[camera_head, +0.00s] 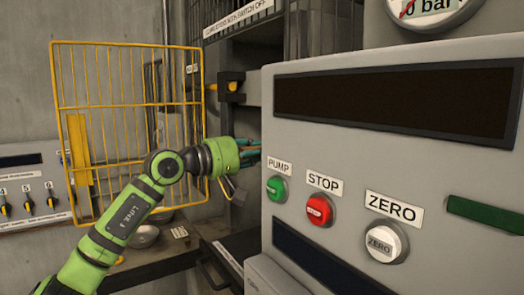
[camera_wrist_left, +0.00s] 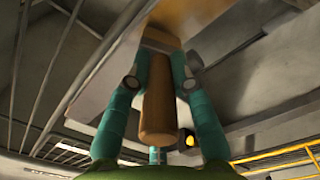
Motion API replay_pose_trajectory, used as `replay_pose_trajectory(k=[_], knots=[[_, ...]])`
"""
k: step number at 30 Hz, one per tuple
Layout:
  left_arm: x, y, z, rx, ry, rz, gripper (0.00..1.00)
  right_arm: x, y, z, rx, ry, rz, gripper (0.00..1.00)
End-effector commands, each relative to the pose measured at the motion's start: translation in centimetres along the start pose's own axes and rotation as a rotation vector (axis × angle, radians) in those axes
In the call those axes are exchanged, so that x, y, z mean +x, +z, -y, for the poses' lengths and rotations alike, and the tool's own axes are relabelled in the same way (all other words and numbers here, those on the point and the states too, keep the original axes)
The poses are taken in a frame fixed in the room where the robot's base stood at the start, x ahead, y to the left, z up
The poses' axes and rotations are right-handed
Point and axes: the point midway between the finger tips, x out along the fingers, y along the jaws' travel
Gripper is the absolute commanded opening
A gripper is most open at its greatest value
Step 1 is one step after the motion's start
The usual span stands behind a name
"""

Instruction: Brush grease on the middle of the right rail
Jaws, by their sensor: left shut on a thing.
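My left gripper (camera_head: 250,152) reaches in beside the left edge of the grey control panel, and its fingertips are partly hidden there. In the left wrist view its teal fingers are closed around a brown wooden handle (camera_wrist_left: 157,112). The handle's far end runs up towards a pale beam-like surface (camera_wrist_left: 120,60) and is hidden there. I cannot tell whether bristles show or touch anything. I cannot clearly make out the right rail in either view. My right gripper is in neither view.
The grey panel (camera_head: 400,165) with green, red and white buttons fills the right side. A yellow mesh gate (camera_head: 105,102) stands behind my left arm. A metal bowl (camera_head: 144,236) sits on the bench below. A small box with switches (camera_head: 30,190) is at the far left.

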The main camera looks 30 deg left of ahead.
Motion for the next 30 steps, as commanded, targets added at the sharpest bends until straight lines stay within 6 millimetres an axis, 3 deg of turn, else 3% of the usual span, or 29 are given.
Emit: replay_pose_trajectory(k=[4, 11, 21, 30], knots=[[-0.1, 0.5, 1.5, 0.0, 0.001, 0.0, 0.0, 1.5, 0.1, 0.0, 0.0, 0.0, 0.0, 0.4], [-0.1, 0.6, 1.9, 0.0, 0.002, 0.0, 0.0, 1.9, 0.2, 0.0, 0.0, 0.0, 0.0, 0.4], [0.1, 1.4, 4.4, 0.0, 0.0, 0.0, 0.0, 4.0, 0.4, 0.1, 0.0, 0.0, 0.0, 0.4], [0.2, 1.8, 5.4, 0.0, -0.001, 0.001, 0.0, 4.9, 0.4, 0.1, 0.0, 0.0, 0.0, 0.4]])
